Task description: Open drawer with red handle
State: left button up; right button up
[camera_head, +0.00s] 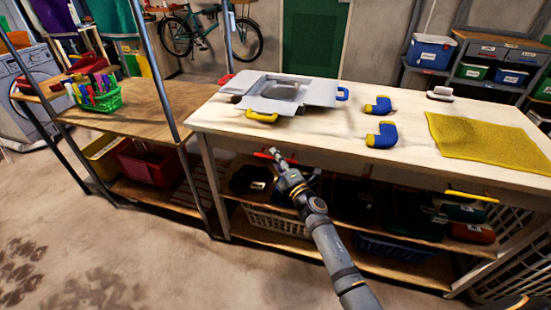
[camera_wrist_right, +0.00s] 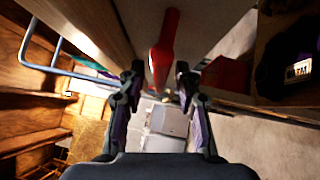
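The red handle (camera_head: 263,154) sits on the front of the wooden workbench (camera_head: 222,120), just under its top, toward the left end. My right gripper (camera_head: 277,154) is right at this handle in the head view and partly covers it. In the right wrist view, the red handle (camera_wrist_right: 164,48) lies between and beyond the two spread fingertips of my right gripper (camera_wrist_right: 160,76). The fingers are open with gaps on both sides, and I see no clear contact. The drawer looks closed, though its front is mostly hidden. My left gripper is not in view.
A yellow handle (camera_head: 471,196) is on the bench front farther right. Blue pipe elbows (camera_head: 382,138), a grey tray-like object (camera_head: 280,92) and a yellow mat (camera_head: 485,143) lie on top. Baskets and boxes fill the lower shelf. The floor in front is open.

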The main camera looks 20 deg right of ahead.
jog(key=shift+w, duration=0.15)
grip_shut()
jog(key=shift+a, duration=0.15)
dwell(0.4)
